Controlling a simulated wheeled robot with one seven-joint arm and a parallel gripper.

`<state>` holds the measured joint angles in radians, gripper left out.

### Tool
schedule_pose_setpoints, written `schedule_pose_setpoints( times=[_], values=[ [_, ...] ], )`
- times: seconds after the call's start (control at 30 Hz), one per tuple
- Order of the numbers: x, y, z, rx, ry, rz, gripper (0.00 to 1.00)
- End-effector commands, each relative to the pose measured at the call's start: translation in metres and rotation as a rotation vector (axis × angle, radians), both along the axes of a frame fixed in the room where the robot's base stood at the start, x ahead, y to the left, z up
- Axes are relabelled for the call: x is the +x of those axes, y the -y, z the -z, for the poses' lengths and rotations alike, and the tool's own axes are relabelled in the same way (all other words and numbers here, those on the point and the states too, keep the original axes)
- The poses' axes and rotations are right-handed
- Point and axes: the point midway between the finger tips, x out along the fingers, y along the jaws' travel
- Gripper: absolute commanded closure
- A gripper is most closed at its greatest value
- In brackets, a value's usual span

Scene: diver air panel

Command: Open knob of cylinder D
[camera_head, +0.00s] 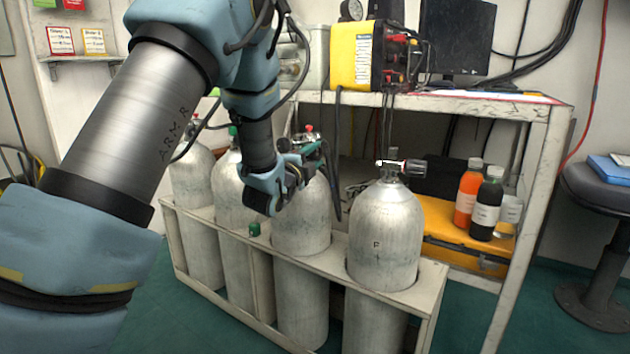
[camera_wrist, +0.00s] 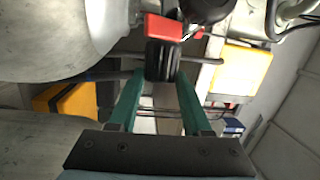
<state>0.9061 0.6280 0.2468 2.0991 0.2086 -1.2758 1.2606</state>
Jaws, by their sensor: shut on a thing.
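Several silver cylinders stand in a row in a pale rack (camera_head: 262,262). The rightmost cylinder (camera_head: 383,235) bears a small dark mark I cannot read surely; its valve knob (camera_head: 405,167) points right, with nothing on it. My gripper (camera_head: 320,150), with green fingers, is at the top of the cylinder second from the right (camera_head: 300,225). In the wrist view my gripper (camera_wrist: 161,82) is shut on a black ribbed knob (camera_wrist: 162,60) with a red part beside it. In the head view my wrist and fingers largely hide this knob and any letter on that cylinder is not readable.
A pale workbench (camera_head: 480,100) stands behind the rack, with a yellow unit (camera_head: 352,57) and a monitor (camera_head: 457,37) on it. Bottles (camera_head: 487,203) stand on an orange case (camera_head: 470,250) below. A dark stool (camera_head: 598,190) is at the right.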

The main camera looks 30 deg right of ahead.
Motion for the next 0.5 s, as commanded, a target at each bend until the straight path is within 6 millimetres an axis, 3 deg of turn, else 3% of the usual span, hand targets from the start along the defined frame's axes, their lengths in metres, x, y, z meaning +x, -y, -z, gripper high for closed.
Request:
schedule_pose_setpoints(
  times=[0.03,0.5],
  values=[
    [0.0015,-0.0009,0.0137,-0.037,0.010,-0.003,1.00],
    [0.0022,0.0008,0.0159,-0.381,0.102,-0.004,1.00]
  ],
)
